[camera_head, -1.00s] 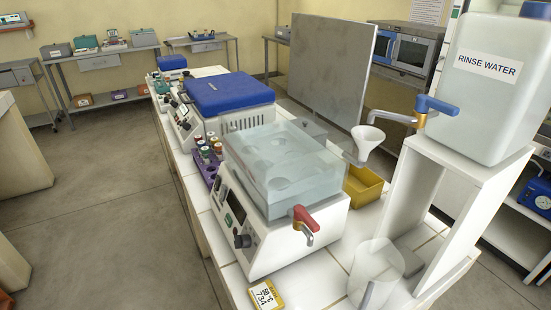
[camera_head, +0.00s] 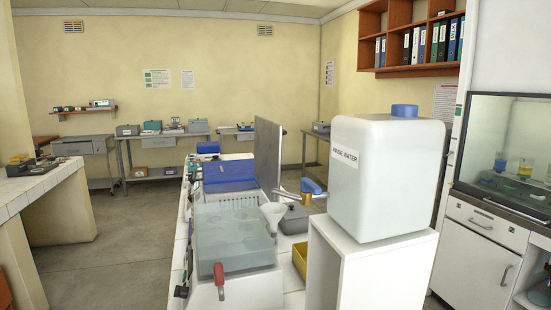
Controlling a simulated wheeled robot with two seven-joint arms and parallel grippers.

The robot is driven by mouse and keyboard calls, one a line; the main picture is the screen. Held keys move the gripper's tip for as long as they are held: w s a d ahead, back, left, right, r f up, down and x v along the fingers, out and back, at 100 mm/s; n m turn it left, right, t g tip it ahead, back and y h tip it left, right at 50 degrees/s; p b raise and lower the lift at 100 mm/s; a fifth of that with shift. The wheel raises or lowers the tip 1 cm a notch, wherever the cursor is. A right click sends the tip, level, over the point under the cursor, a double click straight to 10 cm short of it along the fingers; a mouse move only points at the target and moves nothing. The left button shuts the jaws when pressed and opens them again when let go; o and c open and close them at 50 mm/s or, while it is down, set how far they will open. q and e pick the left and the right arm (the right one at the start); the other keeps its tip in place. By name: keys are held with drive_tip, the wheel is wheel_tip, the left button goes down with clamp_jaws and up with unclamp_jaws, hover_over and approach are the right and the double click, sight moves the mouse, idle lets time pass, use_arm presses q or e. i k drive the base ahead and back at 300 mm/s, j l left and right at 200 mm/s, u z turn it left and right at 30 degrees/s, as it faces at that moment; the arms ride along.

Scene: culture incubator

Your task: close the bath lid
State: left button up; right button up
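A bath-like unit with a clear, pale blue top (camera_head: 235,232) stands at the near end of the tiled bench. A red-handled tap (camera_head: 219,278) sits at its front. I cannot tell whether the clear top is a lid or the basin itself. Neither of my grippers is in view.
A white rinse water tank (camera_head: 388,185) with a blue-handled tap (camera_head: 310,187) stands on a white stand (camera_head: 370,268) at the right. A yellow bin (camera_head: 300,258) is between stand and bath. Open floor (camera_head: 110,260) lies to the left.

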sight(267, 134)
drive_tip(key=i+l+u, duration=0.25)
drive_tip(key=l, duration=0.25)
drive_tip(key=l+u, duration=0.2)
drive_tip(key=l, duration=0.35)
drive_tip(key=l+u, duration=0.25)
drive_tip(key=l, duration=0.3)
drive_tip(key=i+l+u, duration=0.2)
drive_tip(key=i+l, duration=0.15)
drive_tip(key=k+l+u, duration=0.15)
drive_tip(key=l+u, duration=0.25)
drive_tip(key=k+l+u, duration=0.15)
drive_tip(key=l+u, duration=0.25)
drive_tip(key=k+l+u, duration=0.25)
drive_tip(key=u, duration=0.2)
drive_tip(key=i+l+u, duration=0.1)
drive_tip(key=l+u, duration=0.9)
drive_tip(key=k+l+u, duration=0.1)
drive_tip(key=l+u, duration=0.4)
drive_tip(key=l, duration=0.15)
